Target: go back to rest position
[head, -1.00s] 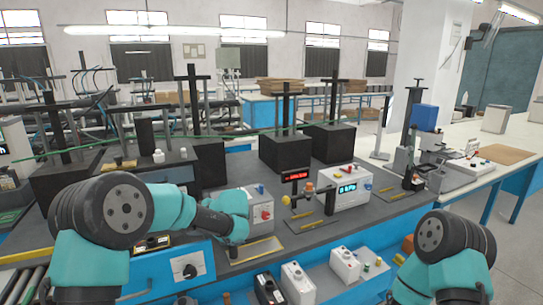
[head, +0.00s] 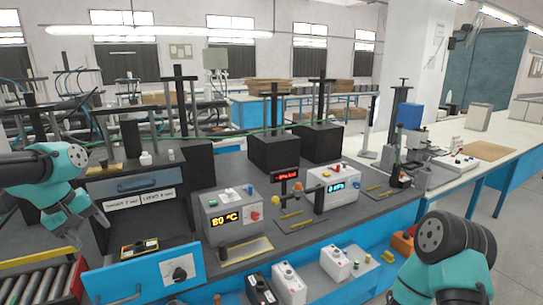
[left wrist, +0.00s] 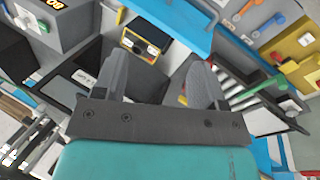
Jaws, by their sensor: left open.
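My left gripper (head: 88,230) is at the left of the head view, in front of the bench's left end and above the rollers. It points down and holds nothing. In the left wrist view the two grey fingers of my left gripper (left wrist: 160,82) stand wide apart with nothing clamped between them. Beyond them a small dark box with a yellow edge (left wrist: 146,43) shows, apart from the fingers. My right arm shows only as a teal and dark link at the lower right of the head view; its gripper is out of frame.
A grey unit with an orange display (head: 228,215) and a white unit with a blue display (head: 334,186) stand on the dark bench. A blue drawer front (head: 145,278) juts forward below. A white box (head: 290,284) stands on the lower shelf.

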